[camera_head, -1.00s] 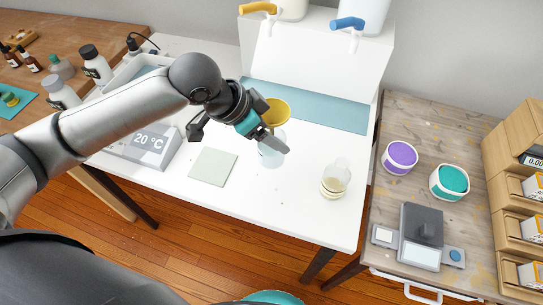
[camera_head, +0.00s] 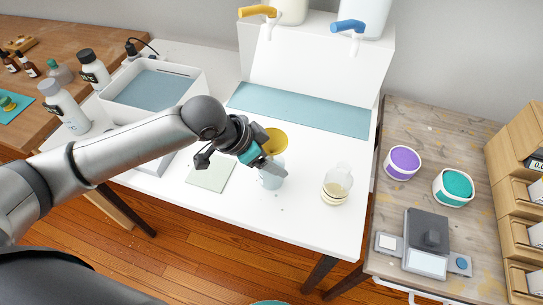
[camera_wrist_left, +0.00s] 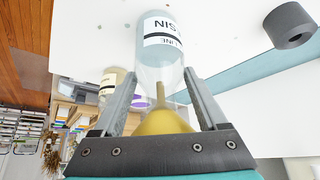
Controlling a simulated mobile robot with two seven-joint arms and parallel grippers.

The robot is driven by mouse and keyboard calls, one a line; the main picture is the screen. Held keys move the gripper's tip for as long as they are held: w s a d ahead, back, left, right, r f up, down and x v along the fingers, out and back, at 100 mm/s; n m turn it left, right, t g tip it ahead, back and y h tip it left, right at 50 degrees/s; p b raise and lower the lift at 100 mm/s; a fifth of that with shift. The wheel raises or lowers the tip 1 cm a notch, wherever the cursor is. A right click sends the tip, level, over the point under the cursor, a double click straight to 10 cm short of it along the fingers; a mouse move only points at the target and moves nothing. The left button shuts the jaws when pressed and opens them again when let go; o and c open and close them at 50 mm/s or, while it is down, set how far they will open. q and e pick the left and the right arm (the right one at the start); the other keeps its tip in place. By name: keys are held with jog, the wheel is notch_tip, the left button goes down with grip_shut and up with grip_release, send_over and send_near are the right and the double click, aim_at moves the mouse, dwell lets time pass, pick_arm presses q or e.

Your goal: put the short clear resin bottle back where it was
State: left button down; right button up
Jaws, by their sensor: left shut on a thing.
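My left gripper (camera_head: 266,166) is shut on a clear bottle (camera_head: 271,179) over the front middle of the white table. In the left wrist view the bottle (camera_wrist_left: 160,55) appears upside down, with a white label with black print. A yellow funnel (camera_head: 276,142) stands at its mouth; in the wrist view the funnel (camera_wrist_left: 162,121) has its narrow stem in the bottle's neck, between the fingers. I cannot tell whether the bottle's base touches the table. A second clear bottle (camera_head: 337,184) with pale amber liquid stands to the right. My right gripper is out of view.
A pale square mat (camera_head: 212,174) lies just left of the held bottle. A white tray-like box (camera_head: 187,78) stands at the back left. Two dispensers with a yellow tap (camera_head: 257,11) and a blue tap (camera_head: 347,24) stand behind. A scale (camera_head: 428,238) sits on the right wooden table.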

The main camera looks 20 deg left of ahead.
pick_arm(q)
grip_release()
jog(key=shift+s+a+r, duration=0.1)
jog(key=shift+r, duration=0.15)
jog(key=p+v, duration=0.3)
jog(key=v, duration=0.8)
jog(key=shift+r, duration=0.3)
jog(key=shift+a, duration=0.1)
